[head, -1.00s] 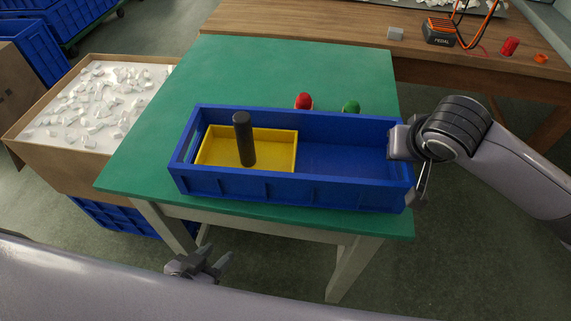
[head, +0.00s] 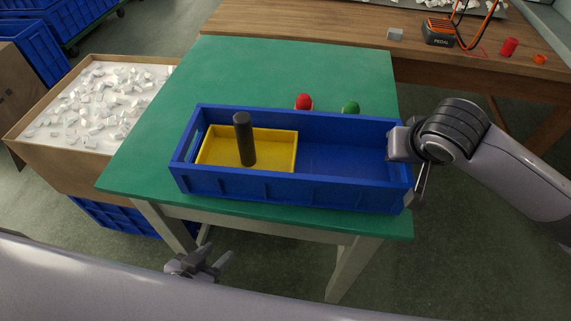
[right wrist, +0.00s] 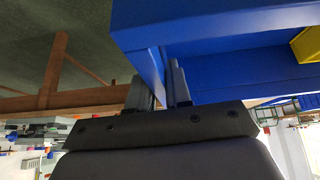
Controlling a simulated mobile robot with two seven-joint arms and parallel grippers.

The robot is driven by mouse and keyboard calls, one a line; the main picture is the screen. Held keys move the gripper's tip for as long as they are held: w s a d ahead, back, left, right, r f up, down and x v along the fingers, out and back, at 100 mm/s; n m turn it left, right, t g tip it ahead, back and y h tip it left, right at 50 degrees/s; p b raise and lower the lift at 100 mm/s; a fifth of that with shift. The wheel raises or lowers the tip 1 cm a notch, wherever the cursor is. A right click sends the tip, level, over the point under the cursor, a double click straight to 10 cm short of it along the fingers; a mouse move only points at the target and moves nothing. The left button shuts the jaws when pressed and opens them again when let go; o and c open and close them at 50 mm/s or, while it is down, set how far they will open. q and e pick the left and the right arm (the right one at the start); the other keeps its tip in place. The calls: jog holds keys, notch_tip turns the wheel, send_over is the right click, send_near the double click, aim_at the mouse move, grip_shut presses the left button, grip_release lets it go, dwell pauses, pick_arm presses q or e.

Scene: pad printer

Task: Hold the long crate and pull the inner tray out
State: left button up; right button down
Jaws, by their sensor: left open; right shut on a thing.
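The long blue crate (head: 290,191) sits on the green table. The yellow inner tray (head: 275,148) lies inside the crate's left half, with a dark upright handle (head: 244,140) standing up from it. The crate's right half is empty. My right gripper (head: 411,177) is at the crate's right end wall, shut on it; the right wrist view shows the fingers (right wrist: 166,88) at the blue wall (right wrist: 140,60). My left gripper (head: 215,262) is open and empty, low in front of the table, away from the crate.
The green table top (head: 290,70) is mostly free behind the crate. A red button (head: 304,102) and a green button (head: 350,107) show just behind it. A cardboard box (head: 80,170) of white pieces stands left. A wooden bench (head: 320,28) stands behind.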

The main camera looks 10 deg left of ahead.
pick_arm(q)
jog(key=shift+r, duration=0.25)
dwell(0.3)
dwell(0.4)
dwell(0.7)
